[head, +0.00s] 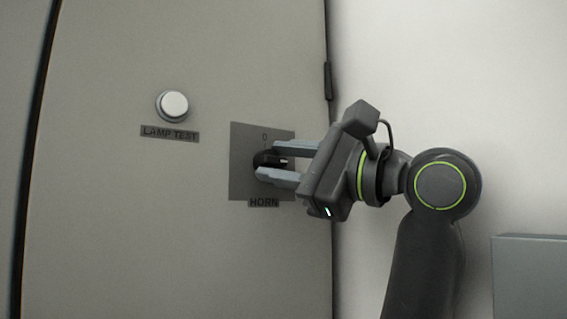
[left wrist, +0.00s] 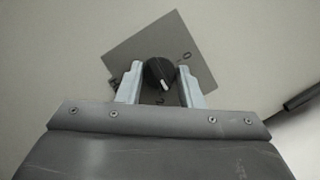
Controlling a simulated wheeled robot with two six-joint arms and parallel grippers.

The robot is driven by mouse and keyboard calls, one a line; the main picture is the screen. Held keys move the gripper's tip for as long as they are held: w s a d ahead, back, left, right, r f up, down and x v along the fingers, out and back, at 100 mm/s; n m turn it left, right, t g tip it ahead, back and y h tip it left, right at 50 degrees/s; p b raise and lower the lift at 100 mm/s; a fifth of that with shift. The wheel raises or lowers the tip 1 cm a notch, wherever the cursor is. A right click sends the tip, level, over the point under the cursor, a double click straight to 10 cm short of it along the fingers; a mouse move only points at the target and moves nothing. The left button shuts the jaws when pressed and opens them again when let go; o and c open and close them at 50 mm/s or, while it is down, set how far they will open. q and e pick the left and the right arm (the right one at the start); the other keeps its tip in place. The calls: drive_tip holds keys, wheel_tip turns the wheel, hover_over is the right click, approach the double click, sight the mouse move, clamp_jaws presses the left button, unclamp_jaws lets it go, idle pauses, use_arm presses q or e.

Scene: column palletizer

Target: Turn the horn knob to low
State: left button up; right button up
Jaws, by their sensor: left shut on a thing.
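The horn knob (head: 268,159) is a round black knob on a dark grey square plate (head: 241,180), with a 0 above it and the label HORN (head: 263,202) below. My left gripper (head: 267,161) reaches in from the right in the head view, and its two grey fingers are shut on the knob, one above and one below. In the left wrist view the knob (left wrist: 157,73) sits between the fingertips (left wrist: 159,72). Its white pointer line points down there, toward a partly hidden mark; in the head view it points right, away from the 0. My right gripper is not in view.
A white round button (head: 173,105) labelled LAMP TEST (head: 169,134) sticks out at the upper left of the grey panel door (head: 110,220). A dark hinge (head: 327,81) is on the door's right edge. A grey box (head: 530,275) stands at the lower right.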

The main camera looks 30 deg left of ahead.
use_arm(q)
drive_tip(key=n+h, duration=0.1)
drive_tip(key=n, duration=0.2)
drive_tip(key=shift+r+n+g, duration=0.15)
drive_tip(key=shift+n+g, duration=0.15)
drive_tip(key=shift+n+h, duration=0.7)
drive_tip(key=shift+n, duration=0.4)
drive_tip(key=o, duration=1)
drive_tip(key=shift+r, duration=0.1)
